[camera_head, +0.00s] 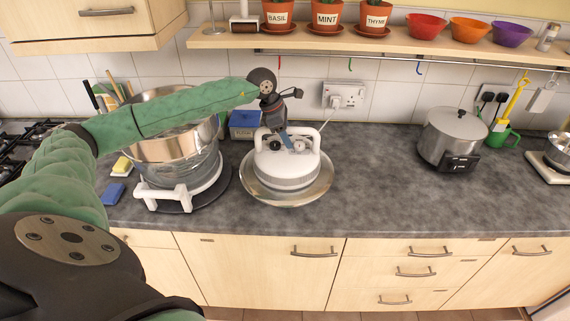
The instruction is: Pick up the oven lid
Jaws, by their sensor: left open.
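The oven lid (287,176) is a round white unit with a white handle frame on top. It rests on a wide silver dish or rim (262,194) on the counter. My left gripper (285,142) points down at the top of the lid, at the handle, with its jaws open. Whether the fingers touch the handle I cannot tell. The glass oven bowl (180,172) stands in a white stand to the left, with a shiny metal ring on top; my left arm hides part of it. My right gripper is out of view.
A steel slow cooker (452,138) stands at the right. A blue box (244,124) is behind the lid, and sponges (115,193) lie at the left. A shelf (390,43) with herb pots overhangs the back. The counter (375,185) between lid and cooker is clear.

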